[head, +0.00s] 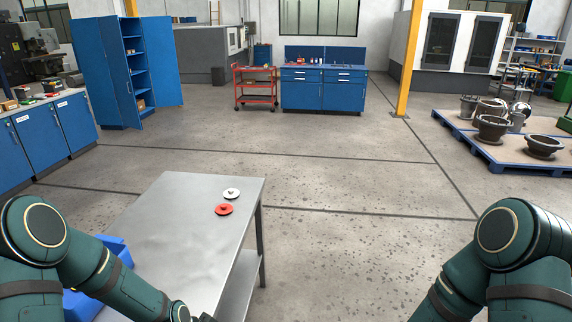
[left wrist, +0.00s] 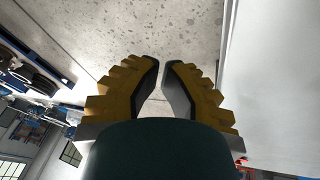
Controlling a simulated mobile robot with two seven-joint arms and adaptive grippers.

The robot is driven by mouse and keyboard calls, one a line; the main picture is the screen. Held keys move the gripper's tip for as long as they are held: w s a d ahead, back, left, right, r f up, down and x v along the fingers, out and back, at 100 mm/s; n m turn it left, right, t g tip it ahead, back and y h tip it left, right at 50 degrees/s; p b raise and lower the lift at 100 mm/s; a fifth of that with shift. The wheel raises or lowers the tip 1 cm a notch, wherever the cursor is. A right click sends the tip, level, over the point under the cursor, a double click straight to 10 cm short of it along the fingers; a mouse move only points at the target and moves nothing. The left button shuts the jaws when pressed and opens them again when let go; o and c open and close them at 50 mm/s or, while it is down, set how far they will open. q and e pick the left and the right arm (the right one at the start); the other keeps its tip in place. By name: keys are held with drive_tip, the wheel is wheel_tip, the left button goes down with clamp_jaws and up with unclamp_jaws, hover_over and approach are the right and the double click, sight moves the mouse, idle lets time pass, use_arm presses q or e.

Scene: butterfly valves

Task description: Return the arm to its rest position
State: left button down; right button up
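My left arm (head: 120,285) reaches in from the lower left of the head view, over the near part of a grey metal table (head: 190,215). Its far end is cut off by the bottom edge. In the left wrist view my left gripper (left wrist: 161,64) has its two yellow-backed fingers nearly together at the tips, with only a narrow gap and nothing held. Floor shows beyond them. My right arm (head: 510,250) is at the lower right of the head view; its gripper is out of frame. A white disc (head: 231,193) and a red disc (head: 224,209) lie on the table.
A blue bin (head: 115,248) is partly hidden behind my left arm. The floor (head: 350,240) between the table and my right arm is clear. Blue cabinets, a red cart (head: 255,88) and a blue pallet (head: 500,155) with pots stand farther away.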

use_arm(q)
drive_tip(key=s+d+f+n, duration=0.1)
drive_tip(key=s+d+n, duration=0.6)
drive_tip(key=s+d, duration=0.15)
wheel_tip(320, 180, down, 8)
drive_tip(key=d+b, duration=0.1)
drive_tip(key=b, duration=0.6)
drive_tip(key=shift+n, duration=0.3)
drive_tip(key=shift+s, duration=0.1)
